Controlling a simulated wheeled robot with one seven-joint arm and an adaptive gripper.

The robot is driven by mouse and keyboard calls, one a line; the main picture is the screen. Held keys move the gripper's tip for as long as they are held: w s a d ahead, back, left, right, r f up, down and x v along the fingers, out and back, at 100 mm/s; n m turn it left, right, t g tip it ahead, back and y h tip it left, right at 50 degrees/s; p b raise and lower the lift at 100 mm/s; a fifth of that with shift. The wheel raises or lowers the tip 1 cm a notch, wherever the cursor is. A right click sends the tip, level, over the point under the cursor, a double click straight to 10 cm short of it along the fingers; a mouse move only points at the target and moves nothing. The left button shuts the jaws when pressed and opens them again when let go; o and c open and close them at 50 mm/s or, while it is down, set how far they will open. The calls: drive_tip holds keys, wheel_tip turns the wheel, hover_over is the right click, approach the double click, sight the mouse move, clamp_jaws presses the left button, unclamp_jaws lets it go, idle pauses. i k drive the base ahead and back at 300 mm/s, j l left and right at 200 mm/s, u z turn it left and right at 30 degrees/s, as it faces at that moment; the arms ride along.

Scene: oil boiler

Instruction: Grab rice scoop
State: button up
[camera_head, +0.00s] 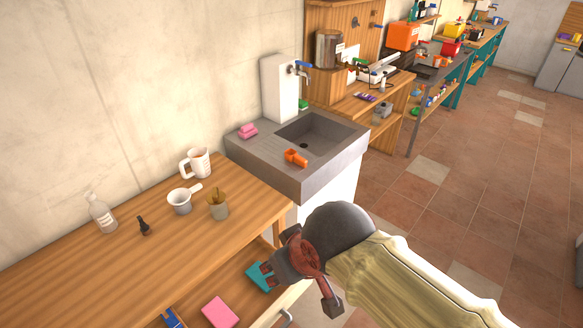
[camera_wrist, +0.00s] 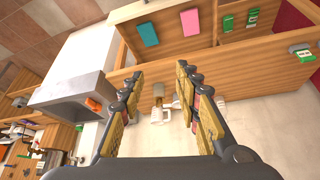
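I cannot tell for sure which object is the rice scoop. A small white scoop-like pot with a handle (camera_head: 180,201) stands on the wooden table, between the dark small bottle and the brown-filled cup. An orange handled scoop-like piece (camera_head: 295,157) lies on the front rim of the sink; it also shows in the wrist view (camera_wrist: 93,103). My gripper (camera_wrist: 160,75) is open and empty, with its two fingers wide apart. In the head view it is in front of the table's right end, apart from both objects.
The table (camera_head: 110,270) also holds a white jug (camera_head: 196,163), a cup with brown contents (camera_head: 217,205), a clear bottle (camera_head: 102,213) and a small dark bottle (camera_head: 144,226). Teal and pink items lie in the compartment below. The grey sink (camera_head: 300,180) adjoins the table.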

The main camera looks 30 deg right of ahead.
sight(290, 154)
drive_tip(key=i+l, duration=0.1)
drive_tip(key=l, duration=0.3)
drive_tip(key=i+l, duration=0.15)
drive_tip(key=l, duration=0.25)
drive_tip(key=i+l, duration=0.1)
drive_tip(key=l, duration=0.25)
drive_tip(key=i+l+z, duration=0.1)
drive_tip(key=l, duration=0.3)
drive_tip(key=i+l, duration=0.15)
drive_tip(key=l, duration=0.25)
